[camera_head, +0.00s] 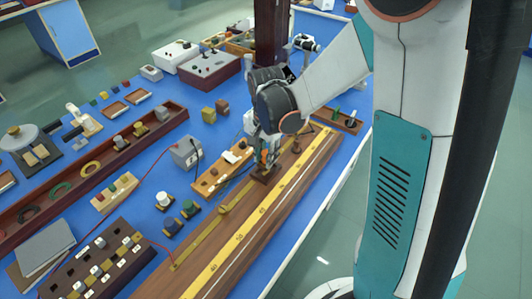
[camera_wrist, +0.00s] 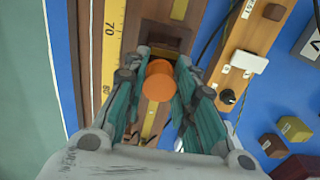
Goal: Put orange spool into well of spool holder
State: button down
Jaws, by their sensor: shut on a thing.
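The orange spool (camera_wrist: 158,82) sits between the two fingers of my gripper (camera_wrist: 162,60) in the wrist view, its round end facing the camera. My gripper is shut on it. In the head view my gripper (camera_head: 267,156) is low over the long wooden board, and the spool is mostly hidden by the fingers. A dark brown block (camera_wrist: 152,36) lies just beyond the spool in the wrist view. It looks like the spool holder, but its well cannot be made out.
A yellow scale (camera_head: 240,236) runs along the wooden board (camera_head: 160,278). A light wooden strip with a white part (camera_wrist: 243,60) lies close to the right in the wrist view. A grey box (camera_head: 187,153) with cables stands left of my gripper. Small blocks (camera_head: 208,114) lie beyond.

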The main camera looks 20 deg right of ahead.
jog(key=shift+f+b, duration=1.15)
jog(key=shift+f, duration=0.5)
jog(key=c, duration=1.2)
grip_release()
notch_tip(320, 180, up, 12)
